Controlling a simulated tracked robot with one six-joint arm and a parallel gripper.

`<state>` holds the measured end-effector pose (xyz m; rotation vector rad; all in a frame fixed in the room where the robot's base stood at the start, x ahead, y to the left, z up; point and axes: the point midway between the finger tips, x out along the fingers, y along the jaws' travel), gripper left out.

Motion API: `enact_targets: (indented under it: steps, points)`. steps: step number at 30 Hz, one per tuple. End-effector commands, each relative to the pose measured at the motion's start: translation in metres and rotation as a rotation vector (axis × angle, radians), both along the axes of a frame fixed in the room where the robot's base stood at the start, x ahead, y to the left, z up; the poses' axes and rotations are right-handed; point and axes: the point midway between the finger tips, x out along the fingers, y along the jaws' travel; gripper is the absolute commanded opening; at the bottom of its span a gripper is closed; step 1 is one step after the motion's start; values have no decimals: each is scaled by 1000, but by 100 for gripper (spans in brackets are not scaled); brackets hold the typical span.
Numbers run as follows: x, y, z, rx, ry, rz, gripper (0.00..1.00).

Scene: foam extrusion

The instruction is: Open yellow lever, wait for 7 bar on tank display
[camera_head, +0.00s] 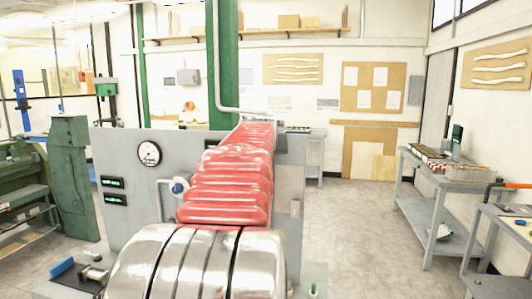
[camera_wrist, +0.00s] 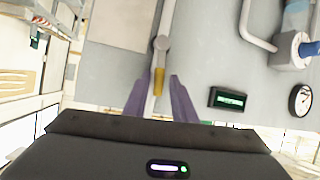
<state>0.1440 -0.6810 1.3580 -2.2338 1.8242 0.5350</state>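The yellow lever (camera_wrist: 158,82) shows in the wrist view on a pale pipe (camera_wrist: 167,18), just below a round joint, and points along the pipe. My gripper (camera_wrist: 159,79) has its two purple fingers apart, one on each side of the lever. I cannot tell whether either finger touches it. A dark display with green digits (camera_wrist: 229,99) is on the grey panel; its digits are too small to read. Two such displays, an upper one (camera_head: 113,183) and a lower one (camera_head: 116,199), show in the head view. The lever and gripper are not visible there.
A round gauge (camera_head: 149,153) and a blue-ended valve (camera_head: 179,187) are on the grey panel (camera_head: 125,150). The gauge also shows in the wrist view (camera_wrist: 301,100). A green machine (camera_head: 75,180) stands left; a grey workbench (camera_head: 440,180) stands right, with clear floor before it.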

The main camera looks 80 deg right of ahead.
Motion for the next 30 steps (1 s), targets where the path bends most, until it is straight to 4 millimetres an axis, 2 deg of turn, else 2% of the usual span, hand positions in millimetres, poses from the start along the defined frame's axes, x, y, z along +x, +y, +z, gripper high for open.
enact_targets:
  steps: [4, 17, 30]
  points:
    - [-2, -1, 2, -4, 1, -3, 35]
    - [-5, 6, 8, -11, 1, -4, 35]
    - [-14, 55, 29, -11, 1, -5, 35]
